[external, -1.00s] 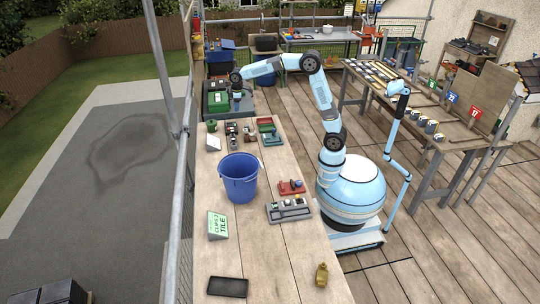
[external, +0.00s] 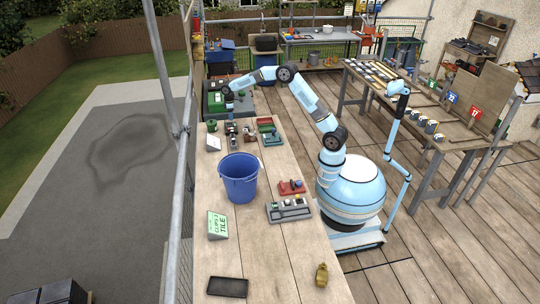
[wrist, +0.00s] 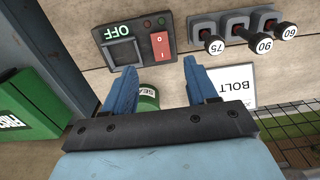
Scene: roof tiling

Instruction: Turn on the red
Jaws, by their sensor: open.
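A red rocker switch (wrist: 161,45) marked 0 and I sits on a dark switch box (wrist: 103,37) on the wooden bench. A green OFF label (wrist: 119,32) shows on the box beside a dark square panel (wrist: 122,52). My gripper (wrist: 160,66) is open and empty, its blue fingers apart, just short of the switch in the wrist view. In the external view my gripper (external: 230,114) points down over the far left end of the bench; the switch there is too small to make out clearly.
Black knobs labelled 75 (wrist: 214,45), 90 (wrist: 264,43) and 60 stand right of the switch box. A green container (wrist: 150,98) lies behind the fingers, near a white BOLT card (wrist: 232,87). A blue bucket (external: 239,180) stands mid-bench.

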